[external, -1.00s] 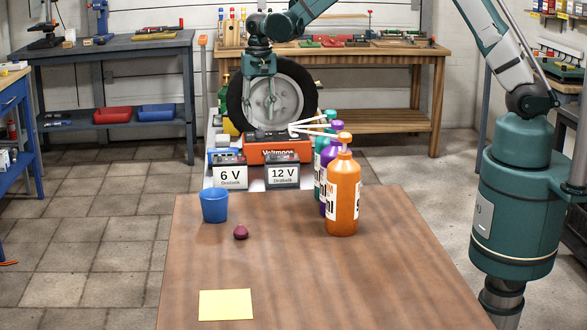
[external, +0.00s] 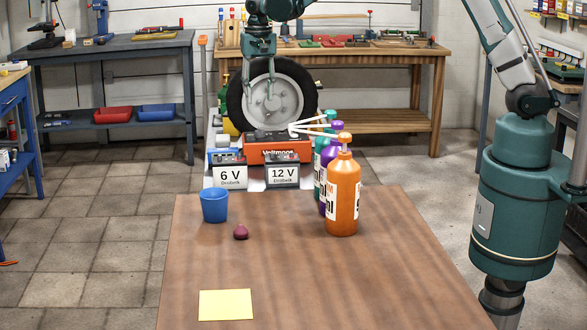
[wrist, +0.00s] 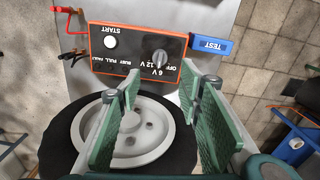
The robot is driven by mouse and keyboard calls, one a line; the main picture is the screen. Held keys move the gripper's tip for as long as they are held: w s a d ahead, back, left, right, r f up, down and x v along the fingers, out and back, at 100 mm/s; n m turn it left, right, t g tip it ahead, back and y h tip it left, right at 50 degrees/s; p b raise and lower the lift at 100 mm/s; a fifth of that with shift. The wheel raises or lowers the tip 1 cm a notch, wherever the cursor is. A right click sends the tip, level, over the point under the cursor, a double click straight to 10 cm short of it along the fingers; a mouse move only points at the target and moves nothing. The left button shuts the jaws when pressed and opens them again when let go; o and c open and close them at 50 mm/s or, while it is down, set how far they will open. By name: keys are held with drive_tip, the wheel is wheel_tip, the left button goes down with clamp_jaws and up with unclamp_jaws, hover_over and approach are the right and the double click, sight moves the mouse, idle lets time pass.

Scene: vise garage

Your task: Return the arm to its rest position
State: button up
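My gripper (external: 261,84) hangs pointing down in front of the wheel at the back of the scene, above the orange Voltmoos battery tester (external: 278,150). In the wrist view my gripper (wrist: 162,98) has its two green finger pads well apart, with nothing held between them. The tester (wrist: 136,53) lies beyond the fingers there, with its knob and START button showing. My arm reaches in from the right, and part of it is cut off at the top of the external view.
The wheel (external: 240,98) stands behind the tester. The 6 V battery (external: 229,172) and 12 V battery (external: 282,172) sit in front. Several pump bottles, the nearest orange (external: 342,200), stand right. A blue cup (external: 214,206), dark red object (external: 241,232) and yellow note (external: 226,304) lie on the table.

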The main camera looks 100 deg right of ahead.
drive_tip(key=s+a+r+n+t, duration=0.1)
drive_tip(key=s+a+r+n, duration=0.15)
drive_tip(key=a+r, duration=0.5)
drive_tip(key=s+a+r+n+t+h, duration=0.15)
drive_tip(key=s+a+r, duration=0.25)
drive_tip(key=a, duration=0.7)
drive_tip(key=s+a+r+n+t+y, duration=0.1)
drive_tip(key=s+a+r+n, duration=0.3)
drive_tip(key=a, duration=0.5)
drive_tip(key=s+a+n+t, duration=0.3)
drive_tip(key=s+a+n, duration=0.5)
drive_tip(key=s+a, duration=1.2)
drive_tip(key=shift+s+f+t, duration=0.3)
drive_tip(key=shift+s+t, duration=0.05)
drive_tip(key=shift+s, duration=0.25)
drive_tip(key=shift+a, duration=0.1)
